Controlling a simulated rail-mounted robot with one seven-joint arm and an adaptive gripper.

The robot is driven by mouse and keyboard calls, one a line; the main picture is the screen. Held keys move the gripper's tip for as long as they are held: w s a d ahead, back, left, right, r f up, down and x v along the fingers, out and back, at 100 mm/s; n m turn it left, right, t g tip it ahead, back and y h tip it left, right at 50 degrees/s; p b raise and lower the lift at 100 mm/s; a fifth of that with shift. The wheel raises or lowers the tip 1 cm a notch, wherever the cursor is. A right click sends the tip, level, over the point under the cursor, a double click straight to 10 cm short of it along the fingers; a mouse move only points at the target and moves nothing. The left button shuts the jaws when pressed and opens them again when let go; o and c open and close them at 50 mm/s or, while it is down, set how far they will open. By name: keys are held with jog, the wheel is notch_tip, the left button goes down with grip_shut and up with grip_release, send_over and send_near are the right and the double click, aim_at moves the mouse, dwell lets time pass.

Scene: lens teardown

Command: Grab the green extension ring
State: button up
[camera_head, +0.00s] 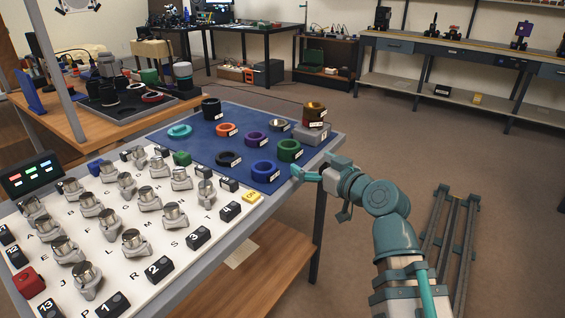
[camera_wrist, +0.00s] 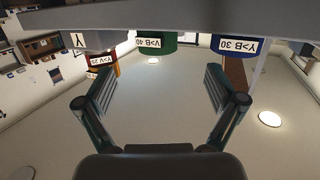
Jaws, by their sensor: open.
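The green extension ring (camera_head: 289,151) lies on the blue mat (camera_head: 194,153) near the table's right edge, in the head view. In the wrist view the green ring (camera_wrist: 157,42) is at the top middle with a white label, seen upside down, beyond the fingers. My gripper (camera_head: 306,174) is open and empty just to the right of and in front of the green ring, by the table edge. In the wrist view my gripper (camera_wrist: 160,85) has its two fingers spread apart, with nothing between them. The ring's far side is hidden.
A blue ring (camera_head: 265,171) lies close in front of the green one. A grey block (camera_head: 312,133) with an orange-brown ring (camera_head: 314,113) stands behind it. Purple, orange, teal and black rings share the mat. A white board (camera_head: 125,212) with metal fittings is at left.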

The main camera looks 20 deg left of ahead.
aim_at(289, 148)
jog(key=w+a+p, duration=0.1)
jog(key=p, duration=0.2)
jog(key=a+p, duration=0.1)
jog(key=p, duration=0.3)
jog(key=shift+w+a+r, duration=0.15)
jog(key=shift+w, duration=0.2)
jog(key=p+x, duration=0.2)
jog(key=p, duration=0.4)
jog(key=shift+r, duration=0.1)
jog(key=p, duration=0.3)
jog(key=shift+w+a+f, duration=0.2)
jog(key=shift+f, duration=0.15)
jog(key=shift+a+f, duration=0.1)
jog(key=x, duration=0.5)
jog(key=shift+w+p, duration=0.3)
jog(key=shift+p, duration=0.1)
jog(key=c, duration=1.3)
jog(key=shift+c, duration=0.2)
